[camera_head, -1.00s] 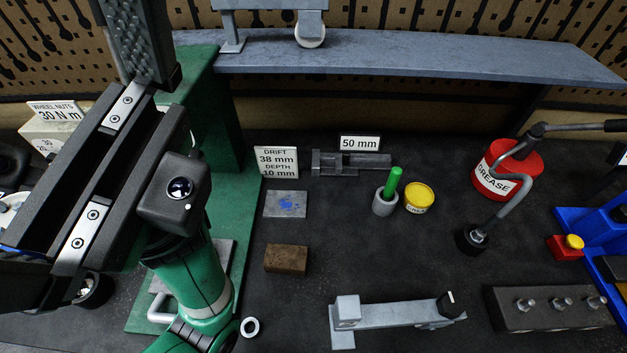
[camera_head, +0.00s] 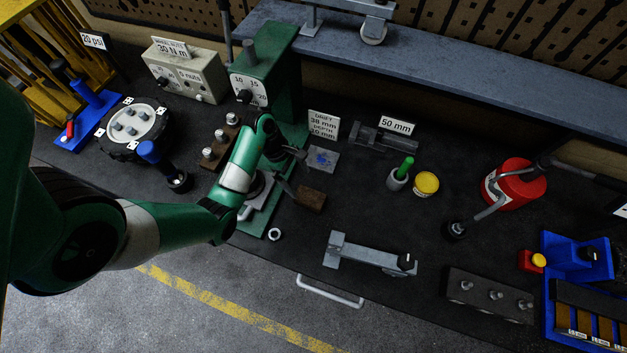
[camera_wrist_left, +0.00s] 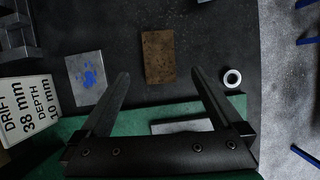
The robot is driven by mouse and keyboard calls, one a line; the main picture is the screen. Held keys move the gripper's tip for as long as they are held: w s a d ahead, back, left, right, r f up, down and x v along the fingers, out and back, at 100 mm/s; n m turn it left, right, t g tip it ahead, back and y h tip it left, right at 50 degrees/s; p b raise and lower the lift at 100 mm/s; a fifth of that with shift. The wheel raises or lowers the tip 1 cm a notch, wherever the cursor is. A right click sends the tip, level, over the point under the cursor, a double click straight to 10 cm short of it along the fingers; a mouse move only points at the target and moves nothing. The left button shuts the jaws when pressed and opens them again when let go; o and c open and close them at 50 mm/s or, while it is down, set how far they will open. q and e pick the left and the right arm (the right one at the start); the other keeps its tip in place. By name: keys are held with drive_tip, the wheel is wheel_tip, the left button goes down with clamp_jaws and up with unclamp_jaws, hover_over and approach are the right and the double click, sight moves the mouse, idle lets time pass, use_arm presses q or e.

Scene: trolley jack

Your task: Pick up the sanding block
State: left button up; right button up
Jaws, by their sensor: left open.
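The sanding block appears to be the brown, worn block (camera_head: 311,199) lying flat on the dark bench, right of the green press base. In the left wrist view the block (camera_wrist_left: 158,57) lies ahead, roughly centred between the fingers. My left gripper (camera_head: 297,176) is open and empty at the block's left side in the head view. In the left wrist view its fingers (camera_wrist_left: 160,76) are spread wider than the block, their tips near its closer end. How high they are above the bench is hard to tell. My right gripper is not in view.
A blue-stained metal plate (camera_head: 322,158) lies behind the block. A small ring (camera_head: 274,234) lies in front of it. The green press (camera_head: 272,70) stands behind left, close to my arm. A grey lever fixture (camera_head: 370,255) lies front right. Bare bench surrounds the block's right side.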

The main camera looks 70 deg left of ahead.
sight(309, 196)
use_arm(q)
drive_tip(key=b+x, duration=0.1)
drive_tip(key=x, duration=0.5)
drive_tip(key=shift+w+f, duration=0.1)
drive_tip(key=shift+f, duration=0.15)
drive_tip(key=b+x, duration=0.1)
drive_tip(key=x, duration=0.3)
drive_tip(key=shift+a+f+b, duration=0.15)
drive_tip(key=shift+f+b, duration=0.2)
drive_tip(key=shift+f, duration=0.3)
drive_tip(key=shift+f, duration=0.25)
drive_tip(key=c, duration=1.5)
drive_tip(key=shift+o, duration=0.2)
drive_tip(key=shift+r, duration=0.15)
